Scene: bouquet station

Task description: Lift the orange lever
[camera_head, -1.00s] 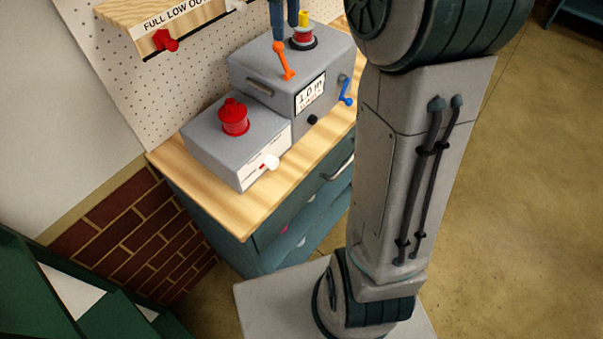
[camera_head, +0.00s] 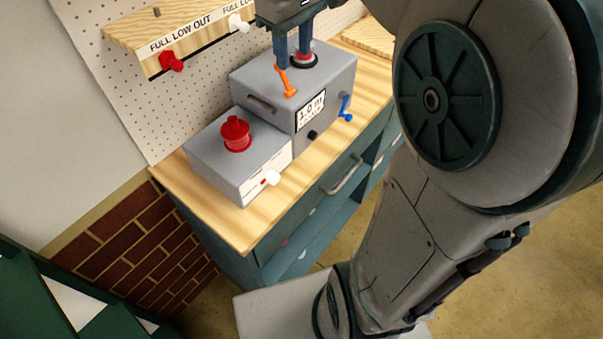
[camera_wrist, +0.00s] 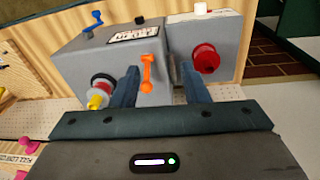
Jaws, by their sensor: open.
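The orange lever (camera_head: 286,82) stands on top of the taller grey box (camera_head: 325,85), near its front-left part, and leans a little. My gripper (camera_head: 293,58) is over that box with its fingers pointing down and spread apart. In the head view the left fingertip overlaps the lever's upper end. In the wrist view the orange lever (camera_wrist: 148,73) shows between the fingers of my gripper (camera_wrist: 161,82), closer to the left finger. I cannot tell whether a finger touches it. The jaws hold nothing.
A wooden shelf (camera_head: 185,35) with red and white knobs is on the pegboard behind.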

